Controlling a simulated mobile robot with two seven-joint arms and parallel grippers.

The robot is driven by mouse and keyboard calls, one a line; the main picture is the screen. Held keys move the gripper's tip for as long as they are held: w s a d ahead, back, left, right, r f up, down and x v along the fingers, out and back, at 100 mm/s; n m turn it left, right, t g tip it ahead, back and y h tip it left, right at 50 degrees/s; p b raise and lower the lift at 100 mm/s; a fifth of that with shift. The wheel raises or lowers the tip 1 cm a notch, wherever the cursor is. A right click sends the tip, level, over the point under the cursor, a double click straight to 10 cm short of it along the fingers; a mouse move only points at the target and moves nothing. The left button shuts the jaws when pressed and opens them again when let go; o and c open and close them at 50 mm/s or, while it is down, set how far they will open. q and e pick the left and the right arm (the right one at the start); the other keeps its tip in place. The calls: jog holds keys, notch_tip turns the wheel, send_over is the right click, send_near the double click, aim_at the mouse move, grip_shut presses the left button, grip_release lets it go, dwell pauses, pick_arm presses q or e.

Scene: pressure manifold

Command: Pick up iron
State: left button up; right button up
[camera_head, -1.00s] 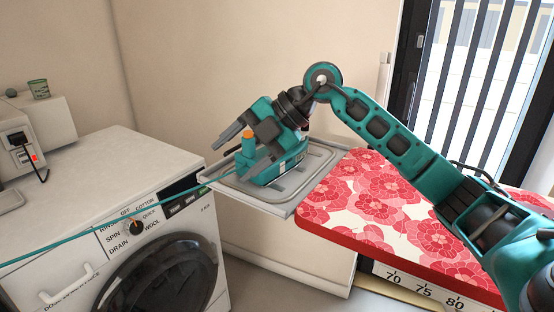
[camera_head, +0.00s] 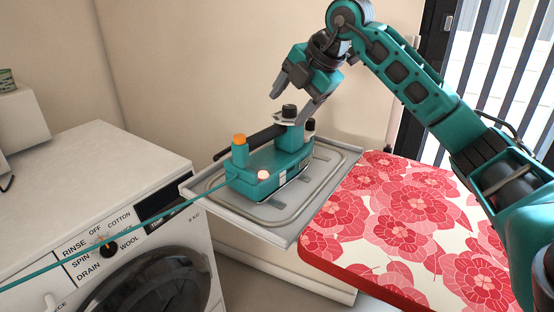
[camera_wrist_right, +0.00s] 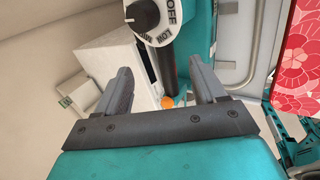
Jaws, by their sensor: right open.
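The iron (camera_head: 262,172) is teal with a dark handle bar, an orange part and a black dial. It rests on a grey metal tray (camera_head: 262,230) at the ironing board's left end. My right gripper (camera_head: 290,106) is open and empty, just above the iron's dial end, pointing down. In the right wrist view the dial (camera_wrist_right: 143,18) is ahead of the open fingers (camera_wrist_right: 160,82), and the dark handle bar runs in the gap between them. Whether a finger touches the iron cannot be told. My left gripper is not in view.
A teal cord (camera_head: 110,237) runs from the iron leftwards across the front of the white washing machine (camera_head: 95,185). The ironing board (camera_head: 400,225) has a red flowered cover. A plain wall stands behind the tray, and a barred window (camera_head: 490,70) is at the right.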

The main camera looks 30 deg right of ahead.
aim_at(276, 124)
jog(key=x, duration=0.9)
jog(key=shift+s+f+b, duration=0.1)
jog(key=shift+b, duration=0.3)
jog(key=shift+d, duration=0.1)
jog(key=c, duration=1.3)
jog(key=shift+r, duration=0.25)
